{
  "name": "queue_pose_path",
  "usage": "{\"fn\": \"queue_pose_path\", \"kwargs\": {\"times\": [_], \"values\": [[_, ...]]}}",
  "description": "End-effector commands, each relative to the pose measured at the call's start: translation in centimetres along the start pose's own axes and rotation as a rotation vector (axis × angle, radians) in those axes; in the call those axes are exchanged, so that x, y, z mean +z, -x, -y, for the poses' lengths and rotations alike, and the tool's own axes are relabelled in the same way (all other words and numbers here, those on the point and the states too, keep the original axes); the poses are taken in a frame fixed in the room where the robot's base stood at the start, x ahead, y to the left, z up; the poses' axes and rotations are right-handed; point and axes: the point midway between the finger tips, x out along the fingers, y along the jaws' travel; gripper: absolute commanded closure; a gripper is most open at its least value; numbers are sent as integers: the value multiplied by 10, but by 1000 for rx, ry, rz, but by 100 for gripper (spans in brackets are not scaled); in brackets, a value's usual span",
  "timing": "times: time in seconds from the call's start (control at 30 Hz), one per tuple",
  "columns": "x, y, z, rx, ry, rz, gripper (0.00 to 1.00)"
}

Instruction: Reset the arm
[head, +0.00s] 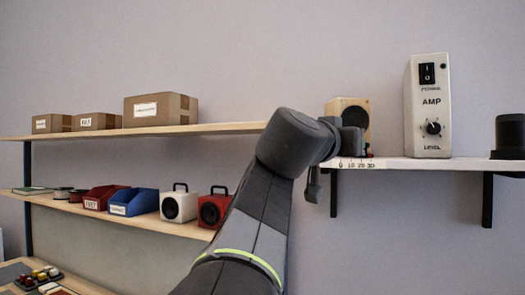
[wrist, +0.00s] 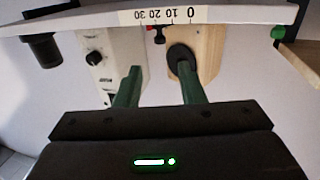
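My arm rises through the middle of the head view and bends in front of the right shelf. My gripper (wrist: 160,68) shows in the wrist view with its two green fingers apart and nothing between them. In the head view the arm mostly hides it. Beyond the fingers, the wrist view shows, upside down, a wooden speaker (wrist: 208,48) and the white amp (wrist: 118,68). In the head view the wooden speaker (head: 354,112) is partly covered by my arm, and the amp (head: 428,105) stands upright to its right.
The right shelf (head: 455,166) carries a printed scale (head: 358,164) and a black cylinder (head: 509,133). The left upper shelf (head: 225,128) holds cardboard boxes (head: 160,109). Below are bins (head: 134,202), a white speaker (head: 179,204) and a red speaker (head: 213,208).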

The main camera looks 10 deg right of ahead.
Motion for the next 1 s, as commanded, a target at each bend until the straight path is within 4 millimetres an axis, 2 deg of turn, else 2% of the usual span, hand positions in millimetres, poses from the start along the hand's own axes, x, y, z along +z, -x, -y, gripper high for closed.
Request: {"fn": "queue_pose_path", "kwargs": {"times": [0.37,0.53,0.67,1.0], "values": [[0,5,0,0,1,1,64],[-1,-1,0,1,1,1,64],[-2,-18,0,4,3,3,64],[-3,-81,0,3,2,3,64]]}}
